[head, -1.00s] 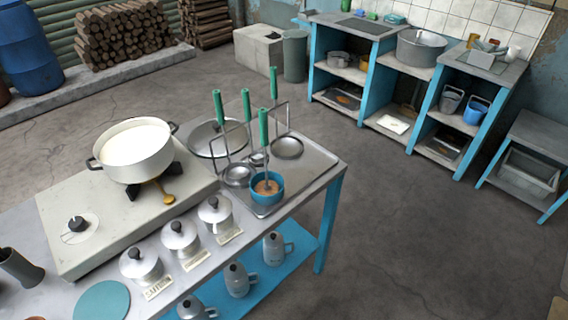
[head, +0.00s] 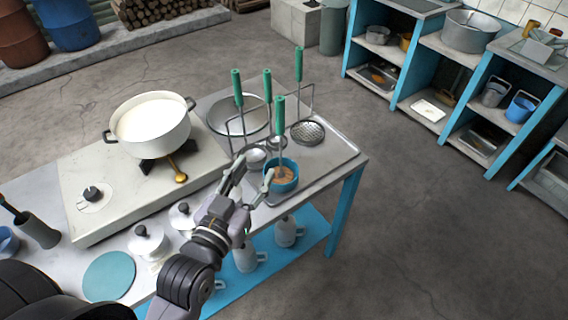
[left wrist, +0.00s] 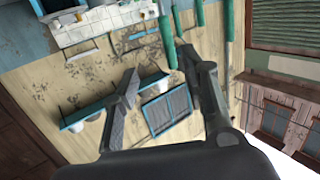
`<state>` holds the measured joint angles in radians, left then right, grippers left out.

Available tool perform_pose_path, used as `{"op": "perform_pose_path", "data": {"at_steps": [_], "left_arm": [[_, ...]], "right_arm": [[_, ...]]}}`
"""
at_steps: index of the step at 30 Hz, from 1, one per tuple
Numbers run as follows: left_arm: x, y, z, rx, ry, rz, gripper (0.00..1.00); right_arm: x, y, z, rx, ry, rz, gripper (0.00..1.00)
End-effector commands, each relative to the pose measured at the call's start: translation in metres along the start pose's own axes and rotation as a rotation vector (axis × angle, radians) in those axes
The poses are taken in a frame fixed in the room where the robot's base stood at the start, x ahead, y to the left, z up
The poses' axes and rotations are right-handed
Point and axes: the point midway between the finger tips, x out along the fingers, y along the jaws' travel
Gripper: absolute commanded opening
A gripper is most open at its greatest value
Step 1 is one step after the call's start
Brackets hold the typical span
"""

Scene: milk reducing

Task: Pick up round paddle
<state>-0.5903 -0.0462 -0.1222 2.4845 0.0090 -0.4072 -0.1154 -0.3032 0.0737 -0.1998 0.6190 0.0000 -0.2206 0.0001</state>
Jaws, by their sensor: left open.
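Several green-handled tools stand upright at the wire rack on the metal tray (head: 340,152). One green-handled tool (head: 280,120) stands with its lower end in a blue bowl (head: 294,180); others have green handles (head: 237,88), (head: 267,82) and (head: 299,64). I cannot tell which one is the round paddle. My left gripper (head: 254,170) is open and empty, just left of the blue bowl, its fingers apart. In the left wrist view the open fingers (left wrist: 158,66) show, with a green handle (left wrist: 167,40) close to the right fingertip. My right gripper is not in view.
A white pot of milk (head: 150,125) stands on the stove (head: 80,175), left of the tray. Lidded metal pots (head: 150,242) and a teal disc (head: 109,275) lie along the front edge. Blue shelves (head: 430,80) stand at the back right. The floor to the right is clear.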

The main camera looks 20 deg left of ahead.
Motion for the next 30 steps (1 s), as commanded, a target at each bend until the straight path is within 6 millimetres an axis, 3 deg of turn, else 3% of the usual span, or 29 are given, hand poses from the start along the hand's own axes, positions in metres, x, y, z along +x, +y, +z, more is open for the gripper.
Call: {"op": "perform_pose_path", "data": {"at_steps": [3,6,21,30], "left_arm": [[-0.001,-0.003,-0.019,-0.001,0.068,-0.014,0.41],[0.007,-0.003,-0.025,-0.001,0.082,-0.016,0.41],[0.099,-0.005,-0.033,-0.001,0.078,-0.015,0.41],[0.124,-0.006,-0.034,-0.001,0.077,-0.015,0.41]], "right_arm": [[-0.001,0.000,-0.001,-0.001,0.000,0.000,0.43],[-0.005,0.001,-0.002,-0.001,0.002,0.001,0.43],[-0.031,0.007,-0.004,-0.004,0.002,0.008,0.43],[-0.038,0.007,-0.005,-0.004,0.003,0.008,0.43]]}}
